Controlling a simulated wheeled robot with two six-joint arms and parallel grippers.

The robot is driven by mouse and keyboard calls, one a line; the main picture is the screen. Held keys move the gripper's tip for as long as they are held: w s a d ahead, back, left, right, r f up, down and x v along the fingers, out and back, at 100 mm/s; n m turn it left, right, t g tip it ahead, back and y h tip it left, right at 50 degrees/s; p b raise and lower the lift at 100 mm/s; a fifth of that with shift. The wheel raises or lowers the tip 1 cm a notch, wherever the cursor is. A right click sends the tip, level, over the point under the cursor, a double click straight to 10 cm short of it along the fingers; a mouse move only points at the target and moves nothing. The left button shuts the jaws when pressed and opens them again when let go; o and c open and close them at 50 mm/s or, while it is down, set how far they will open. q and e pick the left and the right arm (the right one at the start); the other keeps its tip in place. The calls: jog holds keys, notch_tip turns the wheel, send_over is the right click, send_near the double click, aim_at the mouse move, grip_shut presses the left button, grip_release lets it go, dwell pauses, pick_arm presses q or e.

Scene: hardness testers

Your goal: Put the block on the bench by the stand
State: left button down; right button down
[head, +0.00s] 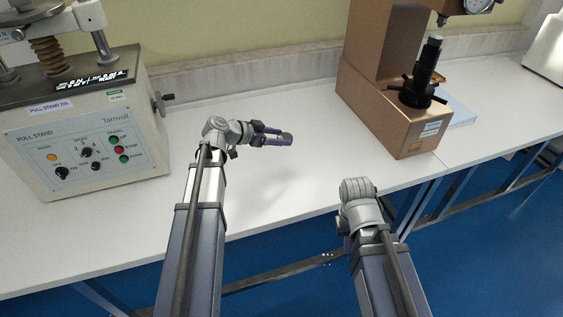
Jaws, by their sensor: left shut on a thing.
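My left gripper (275,135) is over the white bench (260,195), its fingers pointing right. It is shut on a small dark grey piece, seemingly the block (287,138), at its fingertips. The fingers hide much of the block. It looks held a little above the bench, with a faint shadow below. The stand (85,130), a pale box labelled PULL STAND, is on the left of the bench, apart from the gripper. My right gripper (388,208) is near the bench's front edge. Its fingers are mostly hidden behind its wrist.
A copper-brown hardness tester (385,110) with a dark spindle and a dial stands to the right. A pale blue flat thing (458,112) lies beside it. A crank handle (164,102) sticks out from the stand's right side. The bench between the two machines is clear.

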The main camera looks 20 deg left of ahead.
pick_arm(q)
notch_tip(320, 180, down, 5)
jog(key=b, duration=0.4)
jog(key=shift+f+b, duration=0.2)
jog(key=shift+b, duration=0.15)
jog(key=shift+f, duration=0.15)
notch_tip(320, 180, down, 3)
jog(key=b, duration=0.3)
jog(key=shift+f+b, duration=0.2)
jog(key=shift+b, duration=0.1)
jog(key=shift+f, duration=0.2)
jog(key=shift+c, duration=0.5)
grip_release()
